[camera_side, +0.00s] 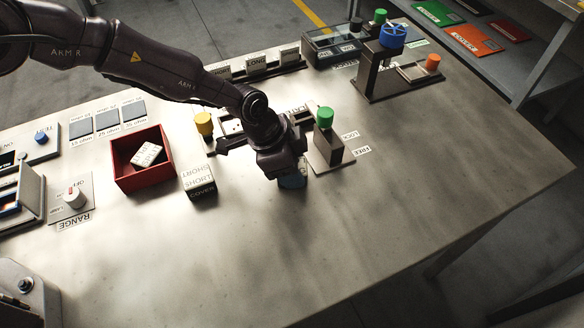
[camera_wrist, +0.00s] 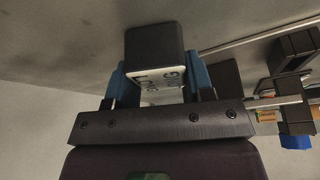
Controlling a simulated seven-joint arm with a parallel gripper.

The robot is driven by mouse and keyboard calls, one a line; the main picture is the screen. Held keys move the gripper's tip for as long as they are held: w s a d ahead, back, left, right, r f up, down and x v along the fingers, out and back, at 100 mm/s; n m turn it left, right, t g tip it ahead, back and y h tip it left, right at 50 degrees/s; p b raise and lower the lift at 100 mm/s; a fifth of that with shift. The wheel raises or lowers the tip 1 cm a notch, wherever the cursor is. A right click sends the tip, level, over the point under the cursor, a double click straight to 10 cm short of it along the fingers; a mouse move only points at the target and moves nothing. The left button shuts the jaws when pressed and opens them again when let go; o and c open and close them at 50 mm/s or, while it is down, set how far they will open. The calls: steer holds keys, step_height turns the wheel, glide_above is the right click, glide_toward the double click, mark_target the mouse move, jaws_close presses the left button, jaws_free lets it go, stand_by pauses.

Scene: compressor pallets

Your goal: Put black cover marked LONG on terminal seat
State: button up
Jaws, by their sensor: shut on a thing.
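My gripper (camera_wrist: 155,88) is shut on a black cover (camera_wrist: 153,42) in the wrist view, one blue fingertip on each side. The cover's white label is partly visible, with letters that look like NG; the rest is cut off or hard to read. In the side view my gripper (camera_side: 291,180) is low over the middle of the table, pointing down, and it hides most of the held cover. I cannot pick out the terminal seat for certain. A fixture between a yellow knob (camera_side: 204,123) and a green knob (camera_side: 324,117) is partly hidden behind my arm.
A block labelled SHORT COVER (camera_side: 200,180) stands left of my gripper, beside a red bin (camera_side: 143,160) holding a white piece. A rack with labelled blocks (camera_side: 256,64) is at the back. A blue-knobbed fixture (camera_side: 392,35) stands back right. The front table is clear.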

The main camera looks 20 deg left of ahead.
mark_target(300, 165)
steer(key=shift+r, duration=0.2)
steer(key=shift+r, duration=0.25)
step_height(300, 165, up, 3)
steer(key=shift+f, duration=0.2)
steer(key=s+a+r, duration=0.8)
steer(key=s+r, duration=0.1)
steer(key=s, duration=0.2)
steer(key=w+a+f+n+t, duration=0.15)
steer(key=w+a, duration=0.25)
steer(key=w, duration=0.5)
steer(key=w+a+n, duration=0.3)
steer(key=w, duration=0.7)
steer(key=shift+y, duration=0.4)
steer(key=f, duration=0.5)
steer(key=shift+w+a+f, duration=0.25)
steer(key=shift+a+f, duration=0.05)
steer(key=shift+a, duration=0.05)
steer(key=shift+f, duration=2.15)
